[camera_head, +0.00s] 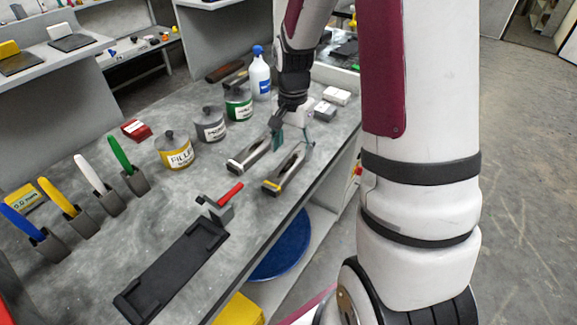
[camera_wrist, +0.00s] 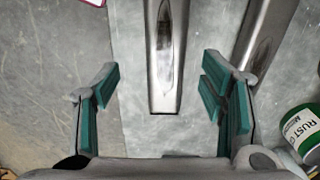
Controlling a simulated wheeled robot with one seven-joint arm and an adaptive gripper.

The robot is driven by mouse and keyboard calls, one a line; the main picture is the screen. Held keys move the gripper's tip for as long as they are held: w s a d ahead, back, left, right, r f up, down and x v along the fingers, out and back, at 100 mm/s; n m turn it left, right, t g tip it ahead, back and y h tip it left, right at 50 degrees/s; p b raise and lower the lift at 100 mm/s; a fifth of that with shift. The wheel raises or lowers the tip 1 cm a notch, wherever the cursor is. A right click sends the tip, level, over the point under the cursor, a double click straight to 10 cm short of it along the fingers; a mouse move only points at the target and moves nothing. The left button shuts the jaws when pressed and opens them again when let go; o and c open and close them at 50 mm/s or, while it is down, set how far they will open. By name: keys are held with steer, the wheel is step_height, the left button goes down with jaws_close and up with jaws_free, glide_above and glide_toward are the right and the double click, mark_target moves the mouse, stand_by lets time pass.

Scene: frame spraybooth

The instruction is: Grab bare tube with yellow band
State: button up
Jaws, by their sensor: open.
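Two bare grey metal tubes lie side by side on the bench in the head view. The right one, the tube with yellow band (camera_head: 285,169), has a yellow stripe near its near end. The other tube (camera_head: 249,155) lies to its left, closer to the cans. My gripper (camera_head: 292,142) is open and empty over the far end of the banded tube. In the wrist view, a tube (camera_wrist: 165,60) shows centred between the open teal fingers (camera_wrist: 158,88); its band is not in that view. The second tube (camera_wrist: 267,35) shows to the right, outside the fingers.
A green-labelled can (camera_head: 238,104), a grey can (camera_head: 209,125) and a yellow filler can (camera_head: 176,150) stand left of the tubes. A spray bottle (camera_head: 260,74) and white boxes (camera_head: 336,96) are behind. A black tray (camera_head: 175,270) lies in front. The bench edge is close on the right.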

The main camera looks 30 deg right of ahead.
mark_target(290, 163)
steer(key=shift+w+a+f, duration=0.15)
steer(key=shift+f, duration=1.35)
steer(key=shift+w+a+f, duration=0.1)
steer(key=shift+f, duration=1.4)
steer(key=c, duration=1.4)
